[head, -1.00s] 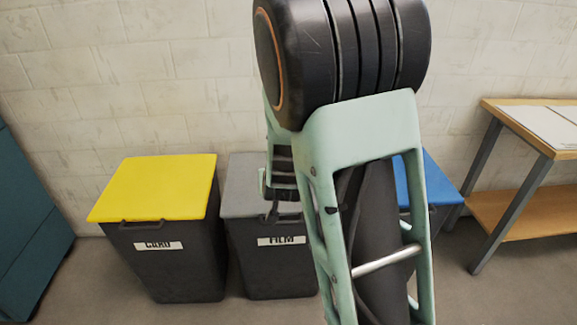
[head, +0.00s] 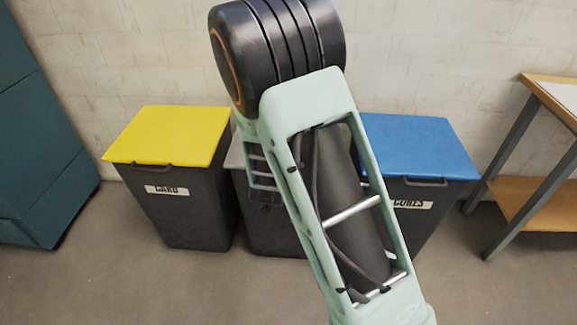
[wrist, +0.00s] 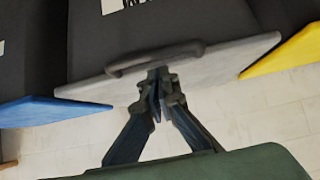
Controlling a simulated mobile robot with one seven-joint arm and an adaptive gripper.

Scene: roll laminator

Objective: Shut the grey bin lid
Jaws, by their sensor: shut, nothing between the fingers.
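The grey bin lid (head: 235,157) shows only as a sliver in the head view, behind my arm. In the wrist view the grey lid (wrist: 228,60) lies across the dark bin body (wrist: 90,35), level with the lids beside it, and looks down on the bin. Its dark handle (wrist: 155,58) is at the front edge. My gripper (wrist: 157,82) is shut and empty, its tips over the lid close to the handle. I cannot tell whether they touch it.
A bin with a yellow lid (head: 170,135) stands left of the grey-lidded bin, and one with a blue lid (head: 415,147) stands right. Both lids are down. A teal cabinet (head: 35,130) is at far left, a wooden table (head: 545,100) at right. Floor in front is clear.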

